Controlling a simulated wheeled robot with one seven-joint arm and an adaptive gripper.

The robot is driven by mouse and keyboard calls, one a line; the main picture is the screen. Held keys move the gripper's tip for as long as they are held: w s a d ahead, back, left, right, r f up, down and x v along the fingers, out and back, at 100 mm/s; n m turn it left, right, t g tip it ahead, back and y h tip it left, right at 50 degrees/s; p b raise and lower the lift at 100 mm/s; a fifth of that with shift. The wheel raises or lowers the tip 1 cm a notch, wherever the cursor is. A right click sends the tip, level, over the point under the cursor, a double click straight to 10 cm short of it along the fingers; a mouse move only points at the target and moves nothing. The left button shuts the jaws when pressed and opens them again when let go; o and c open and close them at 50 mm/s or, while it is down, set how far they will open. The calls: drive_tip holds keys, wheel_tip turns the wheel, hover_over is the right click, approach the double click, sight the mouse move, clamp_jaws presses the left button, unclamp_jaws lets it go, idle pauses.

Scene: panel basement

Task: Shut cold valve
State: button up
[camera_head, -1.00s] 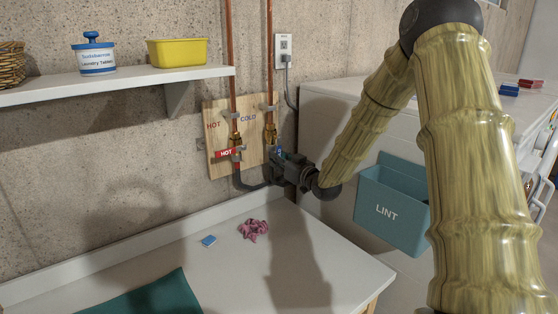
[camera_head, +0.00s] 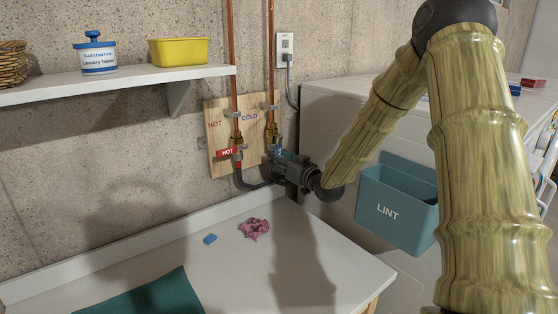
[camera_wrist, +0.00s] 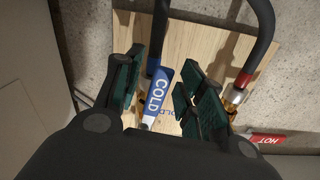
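The cold valve's blue lever (camera_wrist: 158,92), marked COLD in white, shows in the wrist view. It lies roughly in line with its dark hose (camera_wrist: 160,22). My gripper (camera_wrist: 166,98) is open, with one dark green-padded finger on each side of the lever. Contact between the pads and the lever cannot be made out. In the head view my gripper (camera_head: 281,162) is at the right edge of the wooden panel (camera_head: 217,128), below the COLD label, and hides most of the cold valve. Only a small bit of blue shows there.
The hot valve's red lever (camera_head: 228,153) is close by on the left, crosswise to its pipe. Copper pipes (camera_head: 271,60) run up the wall. A shelf (camera_head: 120,82), an outlet (camera_head: 285,45) and a teal LINT bin (camera_head: 395,212) surround the spot. The counter (camera_head: 270,275) is mostly clear.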

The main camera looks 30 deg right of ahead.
drive_tip(key=s+d, duration=0.1)
drive_tip(key=s, duration=1)
drive_tip(key=shift+d+r+p, duration=0.1)
drive_tip(key=shift+r+p, duration=0.05)
drive_tip(key=shift+p, duration=0.55)
drive_tip(key=w+p, duration=0.4)
drive_tip(key=w+a+f+p, duration=0.1)
drive_tip(key=w+p, duration=0.2)
drive_tip(key=w, duration=0.1)
drive_tip(key=w+p, duration=0.4)
drive_tip(key=shift+a+f+p, duration=0.25)
drive_tip(key=shift+p, duration=0.1)
